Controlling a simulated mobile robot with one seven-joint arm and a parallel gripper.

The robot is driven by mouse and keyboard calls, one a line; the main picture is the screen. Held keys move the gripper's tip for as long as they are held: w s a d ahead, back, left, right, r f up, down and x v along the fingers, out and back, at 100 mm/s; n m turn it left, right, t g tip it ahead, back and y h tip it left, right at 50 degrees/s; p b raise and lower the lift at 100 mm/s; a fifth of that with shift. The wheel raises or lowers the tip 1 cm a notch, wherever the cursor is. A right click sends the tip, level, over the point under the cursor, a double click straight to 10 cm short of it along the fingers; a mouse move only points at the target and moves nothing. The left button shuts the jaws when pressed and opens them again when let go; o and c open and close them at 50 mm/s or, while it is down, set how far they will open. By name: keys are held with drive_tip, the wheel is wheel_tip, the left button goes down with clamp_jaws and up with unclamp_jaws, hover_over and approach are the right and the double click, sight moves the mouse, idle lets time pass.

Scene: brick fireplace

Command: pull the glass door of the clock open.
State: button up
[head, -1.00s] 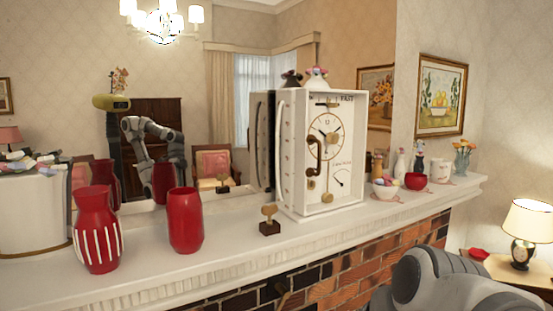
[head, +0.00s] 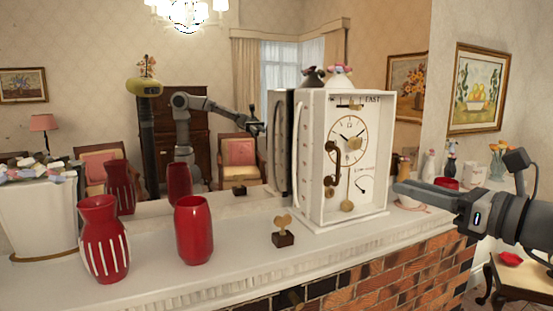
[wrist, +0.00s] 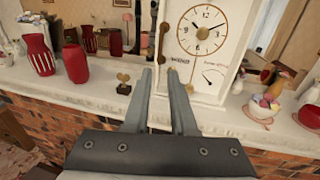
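The clock (head: 361,160) is a white upright box on the mantel, with a round dial, gold pendulum and a dark curved handle (head: 331,165) on the left of its front. The glass is too clear to make out, but the door looks shut. My gripper (head: 408,190) is at the clock's lower right, in front of the mantel, pointing left and touching nothing. In the wrist view its two fingers (wrist: 158,75) are apart and empty, with the clock's front (wrist: 206,45) beyond them and the handle (wrist: 162,40) just past the fingertips.
A small wooden heart ornament (head: 283,232) stands left of the clock. Two red vases (head: 193,230) stand farther left. A bowl (head: 410,200) and bottles stand to the right. A mirror behind reflects the room and my arm. The brick front (head: 400,270) drops below the mantel edge.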

sight(338, 166)
drive_tip(key=p+x, duration=0.2)
drive_tip(key=x, duration=1.5)
drive_tip(key=shift+w, duration=0.15)
clamp_jaws()
idle(0.8)
